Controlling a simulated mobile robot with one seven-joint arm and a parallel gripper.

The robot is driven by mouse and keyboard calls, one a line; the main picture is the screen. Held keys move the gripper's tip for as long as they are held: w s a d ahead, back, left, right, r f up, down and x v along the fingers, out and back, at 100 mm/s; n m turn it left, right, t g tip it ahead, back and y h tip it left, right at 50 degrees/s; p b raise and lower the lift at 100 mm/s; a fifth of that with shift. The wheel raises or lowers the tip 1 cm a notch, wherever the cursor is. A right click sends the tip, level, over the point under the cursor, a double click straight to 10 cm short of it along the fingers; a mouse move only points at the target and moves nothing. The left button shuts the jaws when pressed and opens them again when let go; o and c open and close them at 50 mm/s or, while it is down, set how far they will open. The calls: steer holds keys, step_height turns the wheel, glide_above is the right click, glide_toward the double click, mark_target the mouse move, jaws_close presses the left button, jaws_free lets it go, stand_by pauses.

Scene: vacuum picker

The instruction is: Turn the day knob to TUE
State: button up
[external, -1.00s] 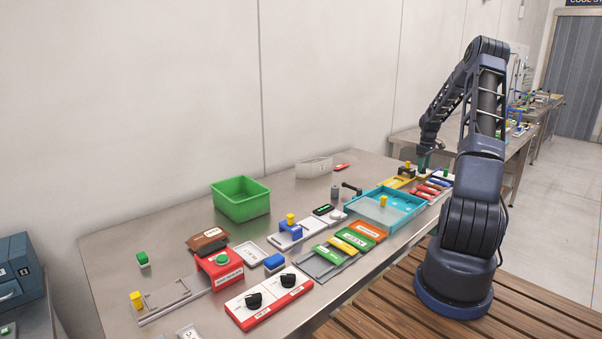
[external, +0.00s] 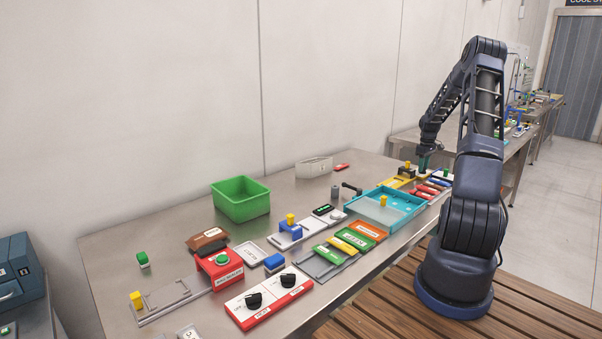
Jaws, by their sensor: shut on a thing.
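My gripper (external: 423,165) is low at the far right end of the table, over a yellow panel (external: 399,183). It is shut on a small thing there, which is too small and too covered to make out. Two black knobs, one on the left (external: 254,300) and one on the right (external: 288,280), stand on a red-fronted white panel (external: 269,298) at the near edge. Their labels are too small to read, so I cannot tell whether either is the day knob. My gripper is far from both.
A teal tray (external: 411,207) with a clear cover and yellow knob lies just left of my gripper. A green bin (external: 240,199) stands at the back. The steel table between bin and back edge is mostly clear.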

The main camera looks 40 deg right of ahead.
steer(key=m, duration=0.4)
steer(key=shift+m, duration=2)
steer(key=shift+r, duration=0.1)
steer(key=o, duration=1)
step_height(320, 180, up, 11)
steer(key=shift+f, duration=0.15)
